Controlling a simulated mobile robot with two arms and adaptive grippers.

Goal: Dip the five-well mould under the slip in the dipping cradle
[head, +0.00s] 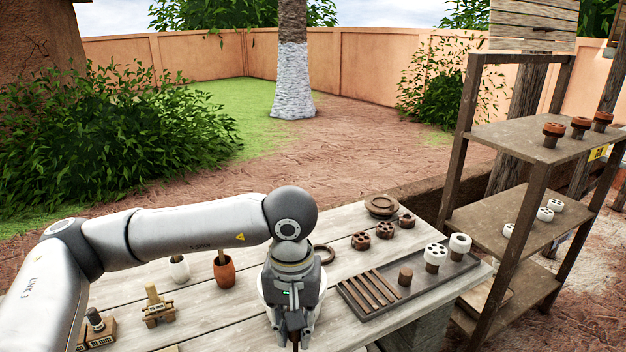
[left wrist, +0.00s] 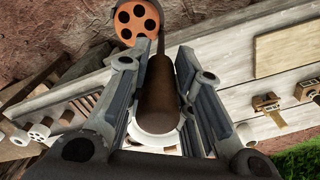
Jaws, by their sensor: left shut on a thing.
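My left gripper (head: 292,335) is low over the front of the table, pointing down. In the left wrist view its fingers (left wrist: 160,85) are shut on a brown handle (left wrist: 158,95). An orange-brown round mould with five wells (left wrist: 136,22) shows at the far end of the handle, by a dark curved piece. In the head view the mould is hidden. A white round rim (left wrist: 155,140) shows beyond the handle; a sliver of a white round vessel (head: 263,287) shows behind the gripper. I cannot tell whether this is the dipping cradle, and no slip surface shows. My right gripper is out of view.
A dark slatted tray (head: 345,290) holds two white moulds (head: 435,256) and a brown cylinder (head: 405,276). Several brown moulds (head: 384,230) stand behind it. A shelf (head: 510,232) is right.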

